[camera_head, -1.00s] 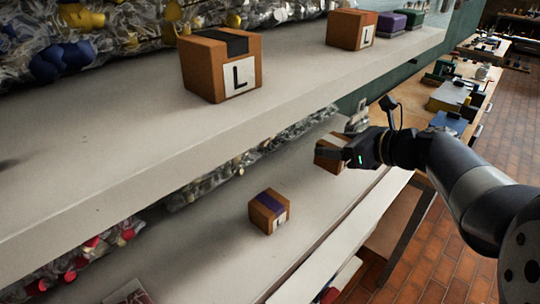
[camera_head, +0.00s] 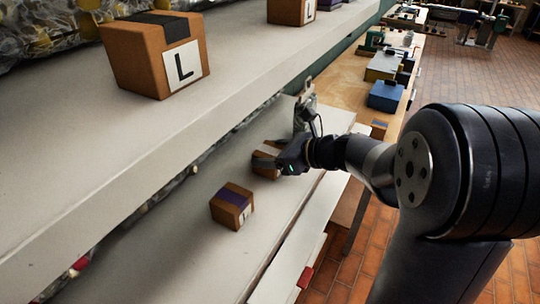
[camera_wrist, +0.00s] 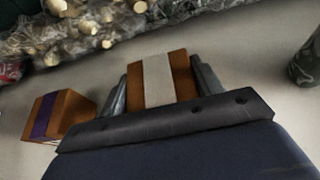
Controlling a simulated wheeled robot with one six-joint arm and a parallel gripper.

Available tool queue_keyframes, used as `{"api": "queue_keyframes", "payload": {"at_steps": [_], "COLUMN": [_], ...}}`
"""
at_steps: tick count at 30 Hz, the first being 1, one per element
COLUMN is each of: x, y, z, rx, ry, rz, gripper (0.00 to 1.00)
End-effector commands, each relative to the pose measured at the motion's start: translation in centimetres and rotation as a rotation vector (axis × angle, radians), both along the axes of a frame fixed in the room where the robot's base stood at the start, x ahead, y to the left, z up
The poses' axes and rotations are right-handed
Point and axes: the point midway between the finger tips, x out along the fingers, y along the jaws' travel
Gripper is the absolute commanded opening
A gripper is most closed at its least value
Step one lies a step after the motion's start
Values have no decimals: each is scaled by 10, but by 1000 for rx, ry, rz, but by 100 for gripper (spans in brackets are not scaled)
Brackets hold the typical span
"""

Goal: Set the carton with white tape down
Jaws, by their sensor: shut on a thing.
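The carton with white tape (camera_wrist: 158,78) is a small brown box with a pale strip across its top. In the wrist view it sits between the two fingers of my gripper (camera_wrist: 160,88), which is shut on it. In the head view the carton (camera_head: 265,160) shows at the end of my gripper (camera_head: 279,160), over the lower shelf (camera_head: 190,265). My gripper hides its right part. I cannot tell whether its underside touches the shelf.
A carton with purple tape (camera_head: 232,206) stands on the lower shelf, nearer and to the left; it also shows in the wrist view (camera_wrist: 62,115). The upper shelf (camera_head: 120,135) overhangs at left and bears a black-taped carton (camera_head: 155,62). A workbench (camera_head: 345,85) stands beyond.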

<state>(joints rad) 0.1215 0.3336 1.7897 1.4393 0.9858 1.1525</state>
Motion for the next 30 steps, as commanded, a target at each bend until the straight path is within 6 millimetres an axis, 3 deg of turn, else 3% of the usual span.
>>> {"api": "queue_keyframes", "payload": {"at_steps": [13, 14, 15, 22, 30], "x": [0, 0, 0, 0, 0], "y": [0, 0, 0, 0, 0], "z": [-10, -10, -9, -9, -7], "rx": [0, -1, -1, -1, -1], "ry": [-2, -1, -1, -1, -1], "rz": [-1, -1, -1, -1, -1], "gripper": [32, 62, 66, 84, 84]}}
